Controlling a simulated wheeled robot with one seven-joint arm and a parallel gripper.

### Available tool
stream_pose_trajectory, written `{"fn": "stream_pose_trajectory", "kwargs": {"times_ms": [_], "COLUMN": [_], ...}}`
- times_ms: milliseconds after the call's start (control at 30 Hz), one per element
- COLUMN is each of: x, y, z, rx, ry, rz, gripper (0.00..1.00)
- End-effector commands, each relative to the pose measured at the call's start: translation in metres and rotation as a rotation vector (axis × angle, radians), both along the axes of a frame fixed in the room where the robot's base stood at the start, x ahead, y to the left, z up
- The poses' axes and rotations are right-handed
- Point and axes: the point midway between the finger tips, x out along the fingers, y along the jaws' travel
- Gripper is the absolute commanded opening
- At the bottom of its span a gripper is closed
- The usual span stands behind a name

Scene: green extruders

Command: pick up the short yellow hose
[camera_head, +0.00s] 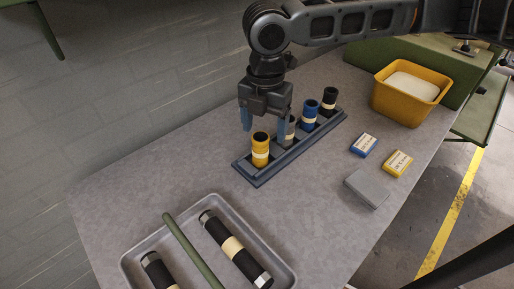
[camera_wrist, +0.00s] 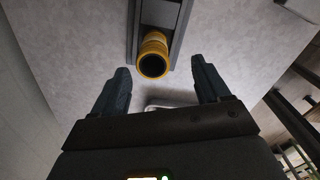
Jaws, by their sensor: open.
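The short yellow hose (camera_head: 261,150) stands upright at the near end of a dark rack (camera_head: 259,178), with a pale band around its middle. In the wrist view the yellow hose (camera_wrist: 153,56) shows its dark open top, ahead of and between the lines of the two fingers. My gripper (camera_head: 266,122) is open and empty, with blue-grey fingers above and close to the hose. In the wrist view my gripper (camera_wrist: 162,88) has its fingers wide apart, one on each side, and neither appears to touch the hose.
Grey (camera_head: 290,129), blue (camera_head: 309,115) and black (camera_head: 329,100) hoses stand in the same rack. A tray (camera_head: 130,262) holds black cylinders and a green rod. Blue (camera_head: 363,145) and yellow (camera_head: 397,163) boxes, a grey block (camera_head: 366,189) and a yellow bin (camera_head: 384,98) are to the right.

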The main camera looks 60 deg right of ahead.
Motion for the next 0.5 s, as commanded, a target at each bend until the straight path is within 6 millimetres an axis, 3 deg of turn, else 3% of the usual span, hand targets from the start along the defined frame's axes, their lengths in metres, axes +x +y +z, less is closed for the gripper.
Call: {"fn": "stream_pose_trajectory", "kwargs": {"times_ms": [500], "x": [0.009], "y": [0.003], "z": [-0.061], "rx": [0.004], "ry": [-0.002], "rz": [0.000], "gripper": [0.76]}}
